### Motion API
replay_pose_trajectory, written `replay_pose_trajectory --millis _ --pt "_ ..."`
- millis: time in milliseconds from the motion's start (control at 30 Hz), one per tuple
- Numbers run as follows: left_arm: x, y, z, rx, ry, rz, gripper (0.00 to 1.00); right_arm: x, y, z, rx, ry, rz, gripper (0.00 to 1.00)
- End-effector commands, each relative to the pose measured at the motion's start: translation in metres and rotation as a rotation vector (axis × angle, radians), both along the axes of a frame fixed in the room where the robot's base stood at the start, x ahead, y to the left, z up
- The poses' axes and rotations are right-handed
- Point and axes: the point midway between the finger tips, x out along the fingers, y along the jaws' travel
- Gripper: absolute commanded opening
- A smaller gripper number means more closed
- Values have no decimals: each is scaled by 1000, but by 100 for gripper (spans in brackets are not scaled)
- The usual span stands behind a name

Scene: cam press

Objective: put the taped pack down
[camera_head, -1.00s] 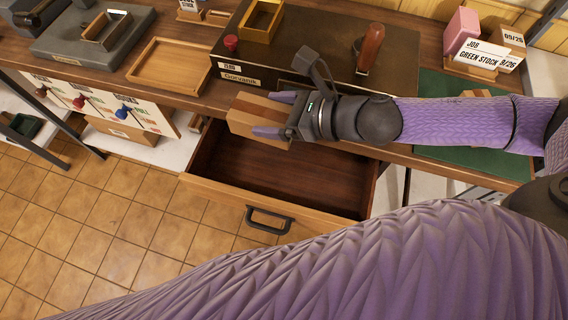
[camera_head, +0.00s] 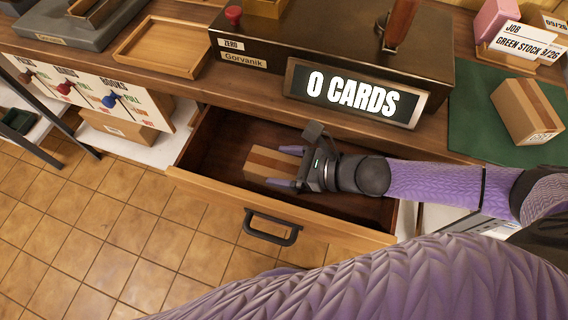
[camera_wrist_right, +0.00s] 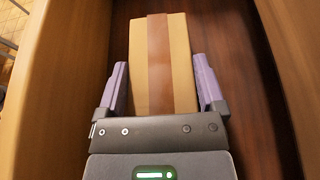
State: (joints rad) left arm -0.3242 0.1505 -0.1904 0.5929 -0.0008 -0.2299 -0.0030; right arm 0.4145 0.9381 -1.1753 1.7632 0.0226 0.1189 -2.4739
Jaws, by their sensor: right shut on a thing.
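The taped pack (camera_head: 264,168) is a tan cardboard block with a brown tape strip along it. It is inside the open drawer (camera_head: 216,190), near the drawer's front and left of its middle. My right gripper (camera_head: 286,166) is shut on the pack, one finger on each side. The right wrist view also shows the pack (camera_wrist_right: 158,60) between the purple fingers, over the dark wooden drawer floor (camera_wrist_right: 232,60). I cannot tell whether the pack touches that floor. My left gripper is not in view.
A dark press with a "0 CARDS" display (camera_head: 356,92) stands on the bench above the drawer. A second taped pack (camera_head: 527,111) lies on the green mat (camera_head: 477,105) at right. An empty wooden tray (camera_head: 162,50) is at left. Much of the drawer floor is bare.

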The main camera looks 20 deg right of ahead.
Motion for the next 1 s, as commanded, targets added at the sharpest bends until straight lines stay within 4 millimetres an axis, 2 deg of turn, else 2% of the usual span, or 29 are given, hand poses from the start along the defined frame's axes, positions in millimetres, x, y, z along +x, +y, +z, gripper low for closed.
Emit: replay_pose_trajectory --millis 200,233,267,600,700,833,1000 --pt "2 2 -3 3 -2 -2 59 0 0 -3 0 -1 0 12" --pt "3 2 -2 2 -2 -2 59 0 0 -3 -1 -1 0 94" --pt "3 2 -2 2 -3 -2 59 0 0 -2 -1 -1 0 100" --pt "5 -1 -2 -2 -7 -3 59 0 0 -2 -1 -1 0 100" --pt "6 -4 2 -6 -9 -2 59 0 0 4 0 0 0 100" --pt "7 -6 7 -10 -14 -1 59 -11 -17 10 -2 2 -2 100" --pt "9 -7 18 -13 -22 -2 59 -33 -48 27 -3 4 -1 100"
